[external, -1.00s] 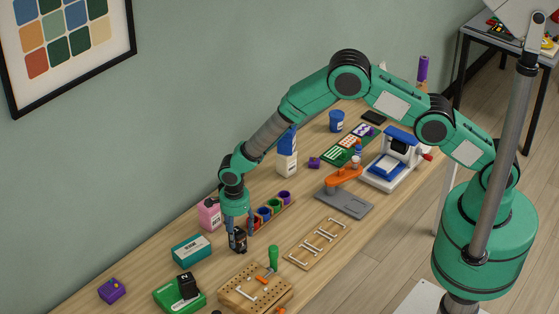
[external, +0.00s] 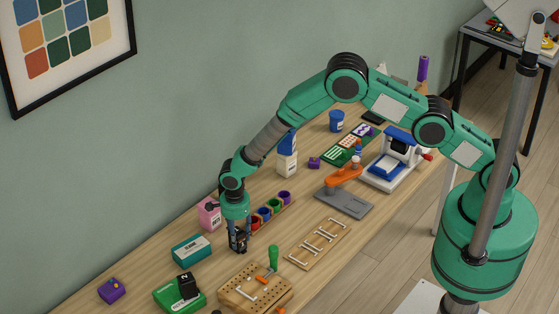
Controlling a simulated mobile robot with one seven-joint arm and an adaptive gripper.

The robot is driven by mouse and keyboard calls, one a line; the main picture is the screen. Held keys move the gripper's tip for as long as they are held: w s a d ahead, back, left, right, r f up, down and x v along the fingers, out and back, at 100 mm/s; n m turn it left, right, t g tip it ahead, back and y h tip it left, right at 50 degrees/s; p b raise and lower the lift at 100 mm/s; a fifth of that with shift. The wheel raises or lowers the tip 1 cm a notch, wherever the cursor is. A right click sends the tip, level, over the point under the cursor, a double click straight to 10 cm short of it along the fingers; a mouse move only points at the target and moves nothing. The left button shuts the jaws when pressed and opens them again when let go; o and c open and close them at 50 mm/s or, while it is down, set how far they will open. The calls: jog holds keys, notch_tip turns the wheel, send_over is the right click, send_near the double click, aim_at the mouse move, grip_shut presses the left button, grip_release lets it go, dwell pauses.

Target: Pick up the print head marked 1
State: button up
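My gripper (external: 239,248) points straight down over the near part of the wooden bench, left of the row of coloured cups. A dark block is at its fingertips, small and partly covered by the fingers; I cannot read a mark on it or tell whether the fingers press on it. A black print head (external: 187,286) with a white mark that looks like a 2 sits on a green box (external: 180,298), to the lower left of my gripper. I cannot make out a 1 anywhere.
Coloured cups (external: 265,213) stand to the right. A purple box (external: 112,290) lies far left.

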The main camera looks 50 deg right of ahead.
aim_at(237, 232)
grip_shut()
jog(key=shift+r, duration=0.15)
jog(key=shift+r, duration=0.75)
notch_tip(237, 232, up, 2)
jog(key=s+d, duration=0.4)
jog(key=s, duration=0.3)
jog(key=s+d+r, duration=0.1)
jog(key=s+d, duration=0.2)
jog(key=s, duration=0.4)
jog(key=shift+d+r, duration=0.15)
jog(key=shift+d, duration=0.25)
